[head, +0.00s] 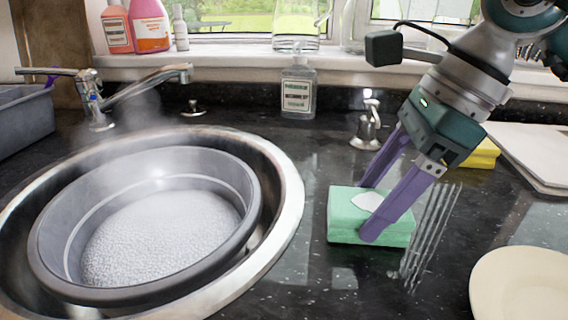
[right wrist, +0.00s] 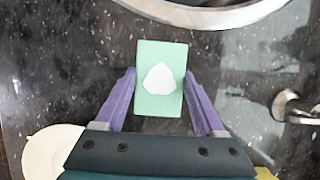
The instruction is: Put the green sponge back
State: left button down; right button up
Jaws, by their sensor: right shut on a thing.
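The green sponge (head: 345,228) is a pale green block with a white patch on top. It is at the counter right of the sink, and I cannot tell whether it touches the stone. My right gripper (head: 370,210) reaches down from the upper right and is shut on it, one purple finger on each long side. In the right wrist view the sponge (right wrist: 160,108) sits between the two fingers (right wrist: 160,76). My left gripper is not in view.
A round sink (head: 290,190) holding a grey basin (head: 247,205) of foamy water is on the left. A cream plate (head: 520,290), yellow sponge (head: 485,155), soap pump (head: 368,130) and clear bottle (head: 297,90) are around.

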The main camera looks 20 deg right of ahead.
jog(key=shift+f, duration=0.25)
jog(key=o, duration=1.2)
jog(key=shift+r, duration=0.1)
jog(key=shift+c, duration=0.2)
jog(key=shift+r, duration=0.2)
jog(key=v, duration=1.2)
jog(key=shift+p, duration=0.45)
